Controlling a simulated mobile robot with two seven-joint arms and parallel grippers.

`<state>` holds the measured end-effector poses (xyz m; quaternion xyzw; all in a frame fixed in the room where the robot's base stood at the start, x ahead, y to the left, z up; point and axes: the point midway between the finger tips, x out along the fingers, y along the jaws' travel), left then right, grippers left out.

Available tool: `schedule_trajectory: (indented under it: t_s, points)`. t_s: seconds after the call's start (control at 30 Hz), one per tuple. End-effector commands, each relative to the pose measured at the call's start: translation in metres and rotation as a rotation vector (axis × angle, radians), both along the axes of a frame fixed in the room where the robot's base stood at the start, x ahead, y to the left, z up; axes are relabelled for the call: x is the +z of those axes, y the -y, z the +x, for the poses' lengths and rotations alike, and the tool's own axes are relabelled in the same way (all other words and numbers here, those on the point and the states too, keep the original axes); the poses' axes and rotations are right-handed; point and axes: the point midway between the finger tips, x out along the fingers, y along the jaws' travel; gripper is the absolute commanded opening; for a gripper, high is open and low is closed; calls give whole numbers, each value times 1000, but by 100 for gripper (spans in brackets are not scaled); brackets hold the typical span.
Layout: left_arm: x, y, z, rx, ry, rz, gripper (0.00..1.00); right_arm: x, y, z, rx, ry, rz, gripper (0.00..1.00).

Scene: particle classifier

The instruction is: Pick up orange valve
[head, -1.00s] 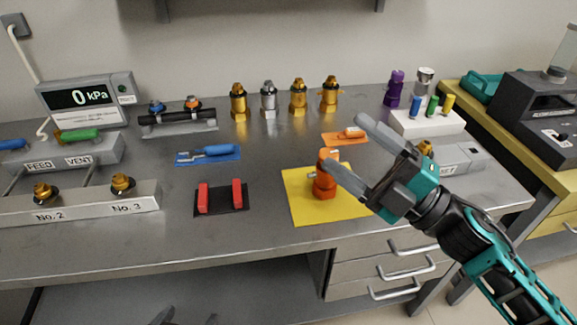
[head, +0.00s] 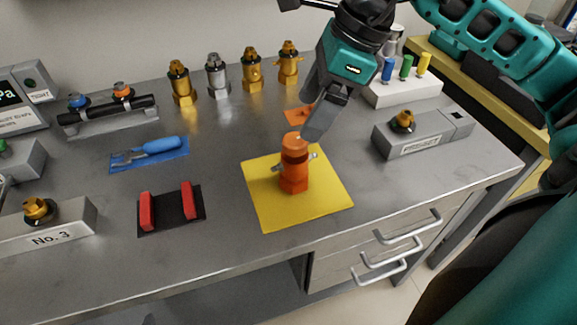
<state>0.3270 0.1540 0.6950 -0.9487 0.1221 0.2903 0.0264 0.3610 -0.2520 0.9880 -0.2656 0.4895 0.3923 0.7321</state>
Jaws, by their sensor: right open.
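The orange valve (head: 294,172) stands upright on the yellow mat (head: 328,200) on the grey bench. It has an orange-red cap and a small metal side fitting. My right gripper (head: 306,118) is open and points down from above, just above and slightly right of the valve's top. Its fingers overlap one another in the head view, so the gap between them is hard to see. No contact with the valve is visible. My left gripper is not in the head view.
Brass and silver valves (head: 217,76) stand along the back. A blue-handled tool (head: 160,146) and a black holder with red bars (head: 170,209) lie to the left. A grey block with a brass fitting (head: 420,134) stands right. Bare bench surrounds the mat.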

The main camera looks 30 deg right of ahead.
Motion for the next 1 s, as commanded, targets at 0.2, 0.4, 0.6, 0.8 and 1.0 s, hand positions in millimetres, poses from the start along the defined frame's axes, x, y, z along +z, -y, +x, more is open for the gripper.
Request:
schedule_trajectory:
  t_s: [0.2,0.4,0.6,0.8,1.0]
  points:
    - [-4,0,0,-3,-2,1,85,-36,-13,8,1,-4,5,80]
    - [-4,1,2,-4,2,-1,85,-49,-16,11,1,-3,5,80]
    - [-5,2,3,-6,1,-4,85,-79,-18,17,0,-6,6,80]
    - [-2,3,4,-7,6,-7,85,-94,-25,22,2,-2,6,80]
    - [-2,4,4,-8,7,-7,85,-95,-25,22,1,-1,6,80]
